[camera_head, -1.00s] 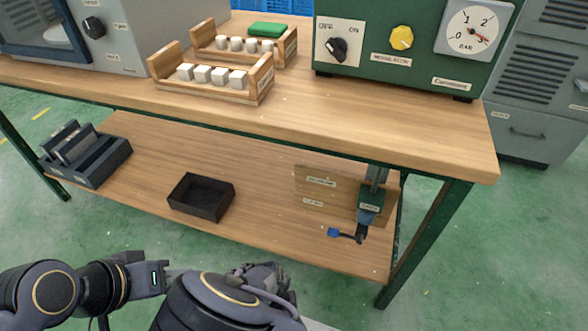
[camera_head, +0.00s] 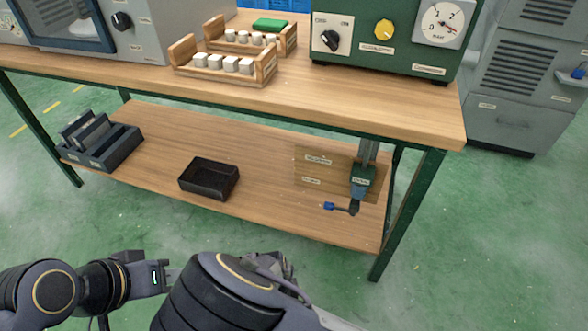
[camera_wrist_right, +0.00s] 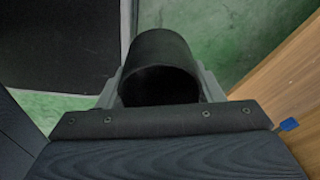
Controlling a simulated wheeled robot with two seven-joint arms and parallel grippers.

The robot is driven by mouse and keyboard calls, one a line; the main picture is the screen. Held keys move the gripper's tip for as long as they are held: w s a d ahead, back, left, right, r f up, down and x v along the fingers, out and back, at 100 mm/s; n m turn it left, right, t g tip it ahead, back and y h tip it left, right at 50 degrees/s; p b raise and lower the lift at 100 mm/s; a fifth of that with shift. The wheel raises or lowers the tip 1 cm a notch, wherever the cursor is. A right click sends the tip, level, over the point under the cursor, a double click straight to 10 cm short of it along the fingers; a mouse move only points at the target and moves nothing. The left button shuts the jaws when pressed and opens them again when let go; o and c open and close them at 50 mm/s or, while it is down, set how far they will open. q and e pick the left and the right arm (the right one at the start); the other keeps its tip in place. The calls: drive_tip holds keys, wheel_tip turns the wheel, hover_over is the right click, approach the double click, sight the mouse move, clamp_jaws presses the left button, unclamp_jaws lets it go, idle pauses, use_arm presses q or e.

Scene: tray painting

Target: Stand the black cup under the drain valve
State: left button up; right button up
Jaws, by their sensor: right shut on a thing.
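The black cup (camera_wrist_right: 160,55) is in the right wrist view, between the fingers of my right gripper (camera_wrist_right: 160,84), which is shut on it. In the head view my right forearm hides most of this gripper, and I cannot make out the cup there. The drain valve (camera_head: 362,181) hangs at the right end of the lower shelf, with a blue-tipped lever (camera_head: 329,206) sticking out to the left. My right gripper is in front of the shelf, apart from the valve. My left gripper (camera_head: 168,275) is at the lower left, its fingers too unclear to read.
A black open tray (camera_head: 209,193) and a dark slotted holder (camera_head: 120,161) stand on the lower shelf (camera_head: 265,205). The worktop (camera_head: 330,100) overhangs it, and a green table leg (camera_head: 405,215) stands right of the valve.

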drive_tip(key=w+d+r+n+p, duration=0.5)
drive_tip(key=d+r+p, duration=0.2)
drive_tip(key=r, duration=0.5)
drive_tip(key=w+d+r+n+t+y+p, duration=0.1)
drive_tip(key=w+d+r+n+p, duration=0.4)
drive_tip(key=r, duration=0.8)
drive_tip(key=w+d+r+n+p, duration=0.5)
drive_tip(key=d+r+p, duration=0.5)
drive_tip(key=r+p, duration=0.2)
drive_tip(key=shift+d+r+y+p, duration=0.2)
drive_tip(key=shift+y+p, duration=0.2)
drive_tip(key=shift+p, duration=0.6)
drive_tip(key=shift+w, duration=0.15)
